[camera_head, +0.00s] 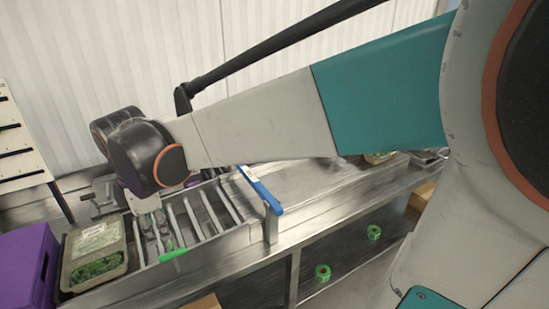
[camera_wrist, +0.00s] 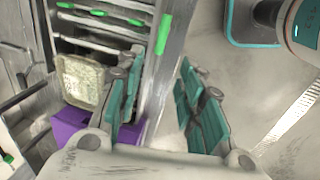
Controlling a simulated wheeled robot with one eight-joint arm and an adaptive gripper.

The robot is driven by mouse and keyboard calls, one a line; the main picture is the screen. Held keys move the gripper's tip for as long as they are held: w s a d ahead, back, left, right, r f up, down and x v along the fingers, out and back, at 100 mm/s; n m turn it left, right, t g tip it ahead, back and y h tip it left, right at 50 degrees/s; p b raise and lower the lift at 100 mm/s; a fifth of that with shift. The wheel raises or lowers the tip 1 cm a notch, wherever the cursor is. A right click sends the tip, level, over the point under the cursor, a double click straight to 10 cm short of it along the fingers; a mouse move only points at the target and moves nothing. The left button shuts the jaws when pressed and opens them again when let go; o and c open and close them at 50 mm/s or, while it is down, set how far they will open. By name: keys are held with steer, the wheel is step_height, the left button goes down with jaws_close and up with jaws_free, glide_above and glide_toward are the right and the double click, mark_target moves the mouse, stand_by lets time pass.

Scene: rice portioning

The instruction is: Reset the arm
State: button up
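My gripper (camera_wrist: 160,65) shows in the wrist view with its two teal-padded fingers spread apart and nothing between them. In the head view my arm reaches left above the steel counter, and the gripper is mostly hidden behind the wrist joint. The fingers appear to point down toward the counter's front edge and the floor. They seem to touch nothing, though the exact height is unclear.
A metal rack (camera_head: 205,213) with a green-handled tool (camera_head: 172,254) and a blue handle (camera_head: 262,190) lies below my wrist. Green rolls (camera_head: 323,272) sit on the lower shelf.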

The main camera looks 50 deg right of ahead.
steer(key=shift+s, duration=0.1)
steer(key=s+d+f+m+t+b, duration=0.1)
steer(key=s+f+m+t+b, duration=0.2)
steer(key=s+m, duration=0.9)
steer(key=shift+s+d+m+t+y, duration=0.3)
steer(key=shift+m+t, duration=0.8)
steer(key=shift+m, duration=0.1)
